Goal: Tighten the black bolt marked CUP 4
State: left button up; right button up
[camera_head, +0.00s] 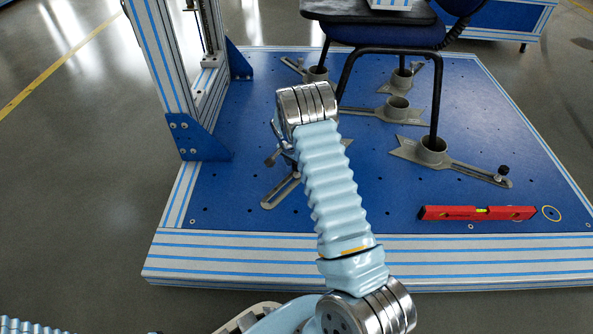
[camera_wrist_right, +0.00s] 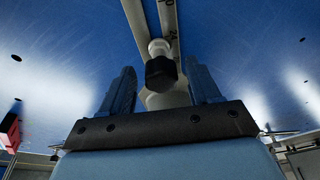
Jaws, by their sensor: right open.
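A black-headed bolt (camera_wrist_right: 161,73) stands in the middle of the right wrist view, on a grey slotted bracket (camera_wrist_right: 136,14). No CUP 4 marking is legible. My right gripper (camera_wrist_right: 160,68) is open, with one dark finger on each side of the bolt and a visible gap on both sides. In the head view my light blue arm covers the near-left part of the platform and hides most of this gripper. A grey slotted bracket (camera_head: 281,191) shows partly beside that arm. Another black knob (camera_head: 503,171) stands on the right-hand bracket (camera_head: 462,165). My left gripper is out of view.
A dark chair (camera_head: 385,32) stands with legs in grey cups (camera_head: 432,150) on the blue platform (camera_head: 375,205). A red level (camera_head: 478,213) lies near its front right edge. A striped upright frame (camera_head: 163,50) rises at the left. The platform's front centre-right is mostly clear.

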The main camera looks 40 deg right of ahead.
jog(key=shift+n, duration=0.7)
jog(key=n+t, duration=0.1)
jog(key=n, duration=0.2)
jog(key=shift+d+y, duration=0.1)
jog(key=shift+y, duration=0.2)
jog(key=shift+n, duration=0.5)
jog(key=n, duration=0.4)
jog(key=shift+t+y, duration=0.4)
jog(key=c, duration=1)
jog(key=shift+m, duration=0.9)
jog(key=shift+c, duration=0.2)
jog(key=shift+m+g+h, duration=0.3)
jog(key=shift+m+h, duration=0.1)
jog(key=shift+m, duration=0.7)
